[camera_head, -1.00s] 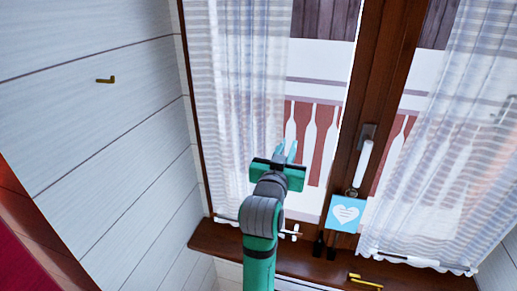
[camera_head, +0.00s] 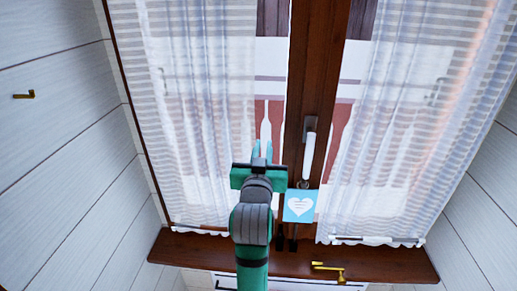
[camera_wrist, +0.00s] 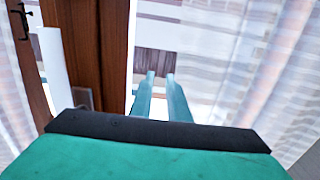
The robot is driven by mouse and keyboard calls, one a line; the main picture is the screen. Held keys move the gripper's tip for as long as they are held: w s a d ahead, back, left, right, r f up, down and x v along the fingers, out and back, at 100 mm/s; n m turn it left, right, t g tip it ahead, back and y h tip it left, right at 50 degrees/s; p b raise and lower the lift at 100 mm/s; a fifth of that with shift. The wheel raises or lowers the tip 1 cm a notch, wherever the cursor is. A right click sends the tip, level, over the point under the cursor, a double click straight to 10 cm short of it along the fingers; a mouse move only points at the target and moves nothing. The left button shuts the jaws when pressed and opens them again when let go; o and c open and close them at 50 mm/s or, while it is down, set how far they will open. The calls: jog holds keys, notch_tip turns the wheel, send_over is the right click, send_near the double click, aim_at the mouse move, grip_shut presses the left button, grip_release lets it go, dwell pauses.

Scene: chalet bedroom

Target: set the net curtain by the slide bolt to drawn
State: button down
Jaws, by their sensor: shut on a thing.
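Two sheer striped net curtains hang at the window. The left net curtain (camera_head: 195,120) reaches from the left frame almost to the brown centre post (camera_head: 313,60), leaving a narrow bare strip of glass. My gripper (camera_head: 262,150) is at this curtain's inner edge, shut on it; the fabric between the fingers is hard to make out. The fingers also show in the wrist view (camera_wrist: 160,95), close together. The right net curtain (camera_head: 385,130) covers most of its pane. Small dark metal fittings (camera_head: 286,243) sit low on the post; I cannot tell whether one is the slide bolt.
A white window handle (camera_head: 309,150) and a blue heart card (camera_head: 300,206) are on the post, just right of my gripper. A brass fitting (camera_head: 330,270) is at the brown sill (camera_head: 210,248). A brass hook (camera_head: 24,95) is on the left wall.

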jog(key=c, duration=1.7)
grip_release()
jog(key=shift+s, duration=0.1)
jog(key=shift+a, duration=0.15)
jog(key=shift+s, duration=0.1)
jog(key=shift+s+a, duration=0.3)
jog(key=shift+s, duration=1.45)
jog(key=shift+s+a, duration=0.3)
jog(key=shift+s, duration=1.5)
jog(key=shift+s+a, duration=0.3)
jog(key=shift+s, duration=1.45)
